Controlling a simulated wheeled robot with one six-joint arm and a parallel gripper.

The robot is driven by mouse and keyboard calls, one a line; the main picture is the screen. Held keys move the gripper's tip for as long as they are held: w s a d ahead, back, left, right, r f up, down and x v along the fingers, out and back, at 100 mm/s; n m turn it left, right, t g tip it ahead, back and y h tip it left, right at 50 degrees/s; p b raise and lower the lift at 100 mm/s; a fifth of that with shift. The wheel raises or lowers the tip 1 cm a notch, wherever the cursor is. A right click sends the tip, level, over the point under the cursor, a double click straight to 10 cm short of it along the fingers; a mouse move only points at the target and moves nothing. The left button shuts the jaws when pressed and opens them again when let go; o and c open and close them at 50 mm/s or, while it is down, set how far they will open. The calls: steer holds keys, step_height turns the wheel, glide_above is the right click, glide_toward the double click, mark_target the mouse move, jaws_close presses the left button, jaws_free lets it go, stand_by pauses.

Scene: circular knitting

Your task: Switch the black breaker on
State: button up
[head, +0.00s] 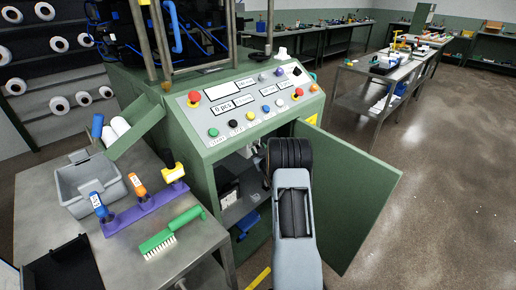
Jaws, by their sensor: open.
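The green machine cabinet (205,185) stands in the middle of the head view with its door (355,205) swung open to the right. Inside, a small white-and-black unit (230,198) sits above a grey shelf. It is too small to tell whether a black breaker is on it or how its switch stands. My arm reaches up from the bottom of the picture to the cabinet opening and covers the right part of the interior. My gripper cannot be made out; it is hidden behind my own arm or in the dark opening.
Above the opening is a sloped control panel (235,119) with several buttons. At left, a metal table (130,250) holds a grey bin (72,205), a purple tool rack (140,210) and a green brush (160,243). Open floor (440,210) lies right of the door.

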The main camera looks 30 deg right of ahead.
steer(key=shift+x, duration=1.15)
steer(key=shift+c, duration=0.3)
jaws_close()
